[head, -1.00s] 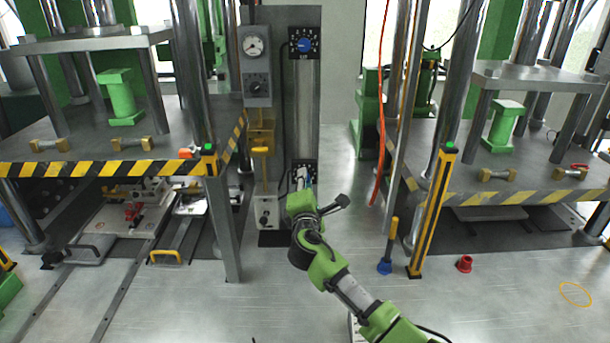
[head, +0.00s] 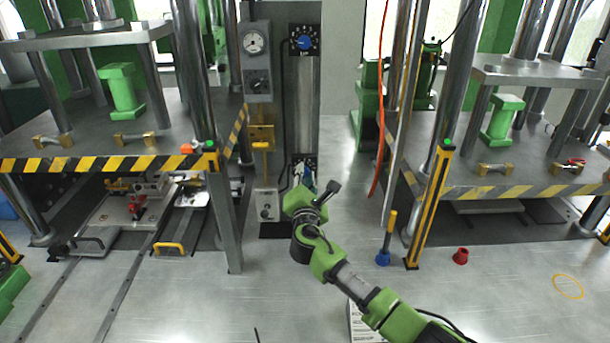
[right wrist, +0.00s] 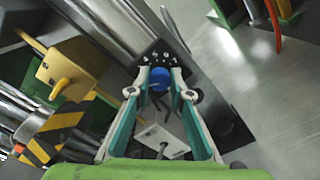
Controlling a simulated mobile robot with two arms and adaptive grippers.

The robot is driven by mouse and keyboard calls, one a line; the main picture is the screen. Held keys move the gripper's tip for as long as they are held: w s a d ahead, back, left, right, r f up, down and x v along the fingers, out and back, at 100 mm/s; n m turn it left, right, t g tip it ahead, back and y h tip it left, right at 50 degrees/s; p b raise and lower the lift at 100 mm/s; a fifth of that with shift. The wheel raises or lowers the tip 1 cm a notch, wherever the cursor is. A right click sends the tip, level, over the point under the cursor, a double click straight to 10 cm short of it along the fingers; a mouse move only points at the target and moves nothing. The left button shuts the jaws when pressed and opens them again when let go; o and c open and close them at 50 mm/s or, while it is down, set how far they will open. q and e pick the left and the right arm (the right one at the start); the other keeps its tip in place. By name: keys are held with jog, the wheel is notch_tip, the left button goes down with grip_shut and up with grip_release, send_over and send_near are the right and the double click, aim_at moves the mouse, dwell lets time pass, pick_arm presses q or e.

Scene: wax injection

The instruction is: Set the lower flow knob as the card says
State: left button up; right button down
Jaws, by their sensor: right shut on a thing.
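The lower flow knob is blue (right wrist: 160,77) and sits on a dark plate with white marks in the right wrist view. My right gripper (right wrist: 160,84) is shut on this knob, one finger on each side. In the head view the lower dial plate (head: 304,162) shows only at its top; my right gripper (head: 304,186) and wrist hide the rest. The upper flow knob (head: 304,43), also blue, is on a similar plate higher on the panel. A white sheet with print (head: 356,322), possibly the card, is partly behind my right arm; its text is unreadable. My left gripper is out of view.
A grey gauge box (head: 256,62) and a yellow-handled device (head: 262,145) are left of the panel. Presses with striped table edges (head: 100,163) stand on both sides.

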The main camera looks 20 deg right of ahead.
jog(key=shift+f, duration=0.1)
jog(key=c, duration=1.8)
grip_release()
jog(key=shift+c, duration=0.2)
jog(key=v, duration=1.2)
